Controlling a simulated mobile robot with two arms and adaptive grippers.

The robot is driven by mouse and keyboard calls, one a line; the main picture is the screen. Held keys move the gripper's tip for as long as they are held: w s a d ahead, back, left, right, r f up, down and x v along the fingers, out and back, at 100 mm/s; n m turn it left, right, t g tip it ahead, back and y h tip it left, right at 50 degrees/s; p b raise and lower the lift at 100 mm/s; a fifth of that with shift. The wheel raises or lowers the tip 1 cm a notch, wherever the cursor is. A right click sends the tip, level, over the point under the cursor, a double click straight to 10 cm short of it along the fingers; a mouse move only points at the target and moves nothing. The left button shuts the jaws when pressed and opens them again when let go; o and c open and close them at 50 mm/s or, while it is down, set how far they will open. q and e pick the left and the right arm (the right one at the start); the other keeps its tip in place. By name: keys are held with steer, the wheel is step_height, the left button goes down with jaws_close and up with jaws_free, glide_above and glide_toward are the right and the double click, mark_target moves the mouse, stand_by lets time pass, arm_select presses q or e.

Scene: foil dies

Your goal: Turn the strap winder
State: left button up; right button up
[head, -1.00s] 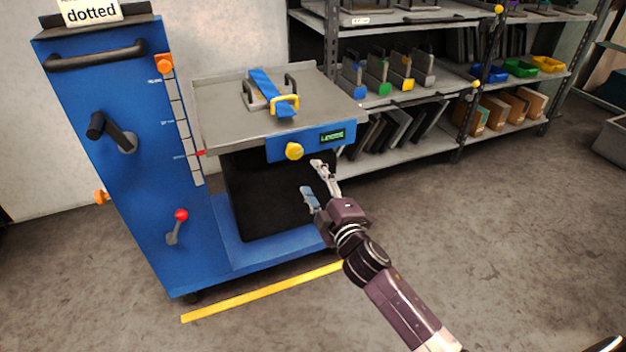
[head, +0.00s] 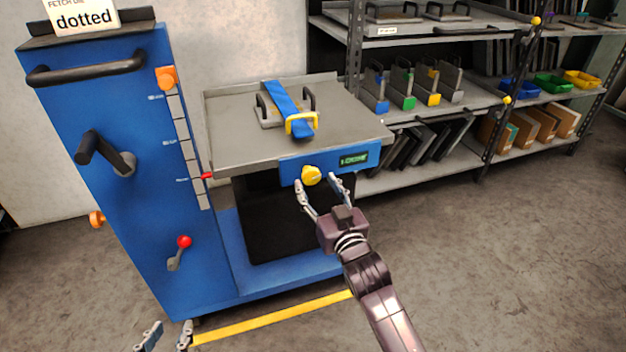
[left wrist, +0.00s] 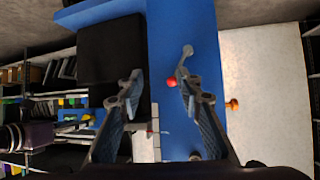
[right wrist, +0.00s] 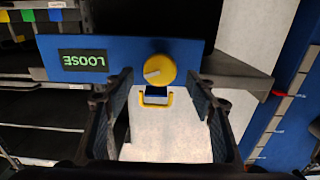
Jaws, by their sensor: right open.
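The strap winder is a round yellow knob (head: 311,175) on the blue front panel of the lift cart's platform. In the right wrist view the knob (right wrist: 160,70) shows a pale mark and sits ahead, between the fingertips. My right gripper (head: 320,187) is open, its fingers pointing up at the knob from just below and in front; I cannot tell whether they touch it. A blue strap (head: 287,109) with a yellow buckle (head: 302,124) crosses the die (head: 270,112) on the platform. My left gripper (head: 168,338) is open and empty at the bottom left.
The panel's display (right wrist: 84,60) reads LOOSE. The blue cart column (head: 95,190) carries a black crank (head: 95,150) and a red-knobbed lever (head: 182,243). Shelves (head: 440,105) with dies and bins stand behind on the right. The floor on the right is clear.

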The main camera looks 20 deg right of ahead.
mark_target(312, 177)
arm_select(q)
steer(key=shift+w+d+r+t+h, duration=0.2)
steer(key=shift+w+r+t, duration=0.2)
steer(key=shift+r, duration=0.3)
steer(key=shift+w+d+r+t+h, duration=0.15)
steer(key=shift+w+r+t, duration=0.1)
steer(key=shift+w+r, duration=0.3)
steer(key=shift+w+d+r+t+h, duration=0.1)
steer(key=shift+w+d+r+t, duration=0.2)
steer(key=shift+r, duration=0.5)
arm_select(e)
steer(key=shift+w, duration=1.65)
arm_select(q)
steer(key=shift+a, duration=0.1)
